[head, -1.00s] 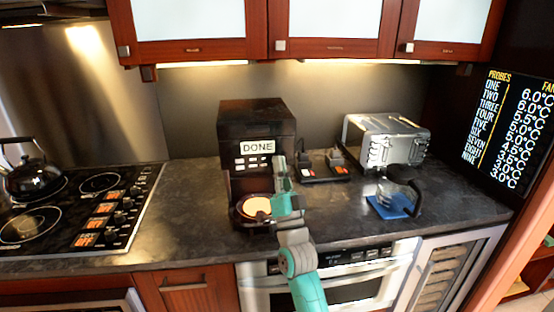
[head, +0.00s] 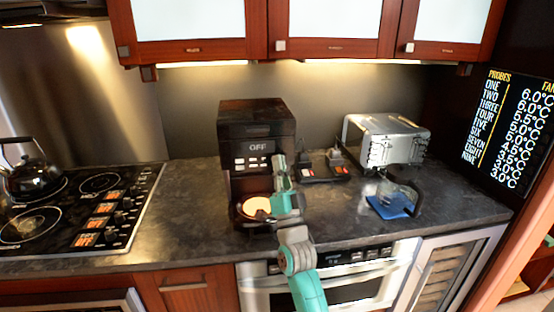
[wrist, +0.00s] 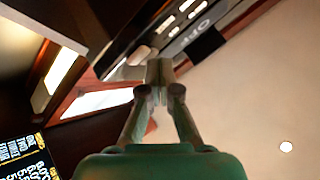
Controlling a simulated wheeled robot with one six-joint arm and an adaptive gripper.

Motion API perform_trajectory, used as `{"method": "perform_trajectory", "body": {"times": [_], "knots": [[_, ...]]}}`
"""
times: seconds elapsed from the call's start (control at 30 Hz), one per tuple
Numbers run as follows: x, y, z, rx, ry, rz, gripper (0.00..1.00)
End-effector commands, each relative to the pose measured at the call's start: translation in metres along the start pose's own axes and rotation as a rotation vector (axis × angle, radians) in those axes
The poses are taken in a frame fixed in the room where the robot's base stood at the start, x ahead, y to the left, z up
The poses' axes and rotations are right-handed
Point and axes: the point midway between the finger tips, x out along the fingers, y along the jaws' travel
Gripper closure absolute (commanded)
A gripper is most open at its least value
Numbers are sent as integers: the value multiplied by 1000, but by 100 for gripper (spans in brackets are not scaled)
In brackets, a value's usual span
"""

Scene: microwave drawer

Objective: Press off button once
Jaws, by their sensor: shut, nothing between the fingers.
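The black coffee machine (head: 256,117) stands on the dark counter against the back wall. Its front display (head: 258,147) reads OFF, with white buttons (head: 250,164) below it. No label on a single button is legible. My gripper (head: 277,160) is shut and empty, at the right end of the button row. In the wrist view the closed fingertips (wrist: 158,71) point at the machine's front, near the white buttons (wrist: 170,24) and the OFF display (wrist: 199,24). I cannot tell whether the tips touch a button.
A round tan item (head: 257,205) lies under the machine's spout. A stove (head: 90,215) with a black kettle (head: 33,178) is to the left. A silver toaster (head: 388,142) and a jug on a blue pad (head: 388,207) are to the right. Counter left of the machine is clear.

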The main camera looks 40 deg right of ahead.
Motion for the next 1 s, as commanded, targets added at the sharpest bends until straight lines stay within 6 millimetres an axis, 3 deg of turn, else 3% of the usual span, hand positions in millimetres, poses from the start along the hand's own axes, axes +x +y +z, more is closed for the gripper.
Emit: {"method": "perform_trajectory", "body": {"times": [1.0], "knots": [[-17, -13, -13, 1, 0, 0, 100]]}}
